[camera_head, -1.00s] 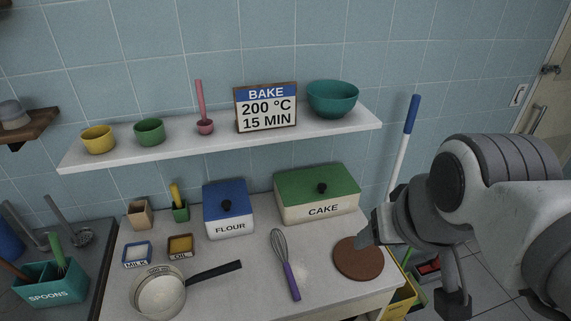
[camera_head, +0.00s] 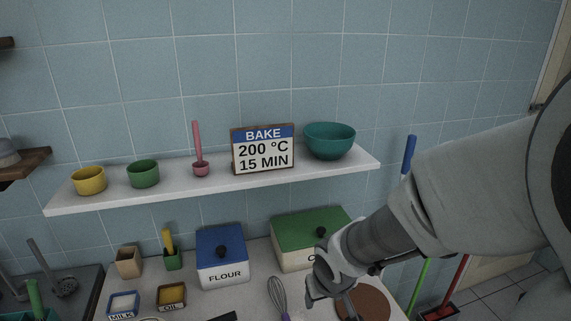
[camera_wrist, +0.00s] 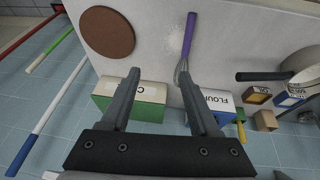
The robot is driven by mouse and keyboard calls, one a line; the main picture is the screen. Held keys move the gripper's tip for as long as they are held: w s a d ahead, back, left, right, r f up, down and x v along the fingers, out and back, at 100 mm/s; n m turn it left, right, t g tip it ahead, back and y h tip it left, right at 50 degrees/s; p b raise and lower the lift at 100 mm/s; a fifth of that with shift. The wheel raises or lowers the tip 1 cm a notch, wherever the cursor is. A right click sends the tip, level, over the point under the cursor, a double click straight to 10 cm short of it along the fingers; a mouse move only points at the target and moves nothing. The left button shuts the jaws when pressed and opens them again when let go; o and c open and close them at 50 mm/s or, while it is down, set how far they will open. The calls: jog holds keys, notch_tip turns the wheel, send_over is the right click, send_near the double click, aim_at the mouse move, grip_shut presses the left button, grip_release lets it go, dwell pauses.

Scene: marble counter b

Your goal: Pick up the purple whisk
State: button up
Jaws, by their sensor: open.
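The purple whisk lies on the counter. In the head view its wire loops (camera_head: 277,292) show at the bottom edge, and most of its handle is cut off. In the wrist view its purple handle (camera_wrist: 189,34) runs up from the wire head, near the tip of the right-hand finger. My gripper (camera_wrist: 160,75) is open, and nothing shows between its fingers. The whisk appears beyond the fingers, and I see no contact. In the head view my arm hangs over the right part of the counter, to the right of the whisk.
A brown round board (camera_wrist: 107,33) lies beside the whisk. The blue FLOUR box (camera_head: 222,260) and green CAKE box (camera_head: 298,235) stand behind. A dark pan handle (camera_wrist: 262,76) lies on the other side. The white shelf (camera_head: 120,195) with bowls hangs above.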

jog(key=a+f+y, duration=0.1)
jog(key=a+f, duration=0.2)
jog(key=a, duration=0.2)
jog(key=b, duration=0.8)
send_near(284, 312)
jog(key=shift+n, duration=0.4)
jog(key=s+f, duration=0.1)
jog(key=s+d+f, duration=0.1)
jog(key=f, duration=0.1)
jog(key=shift+s+d, duration=0.1)
jog(key=shift+s, duration=0.25)
jog(key=shift+b+x, duration=1.95)
jog(key=shift+x, duration=1.2)
grip_shut()
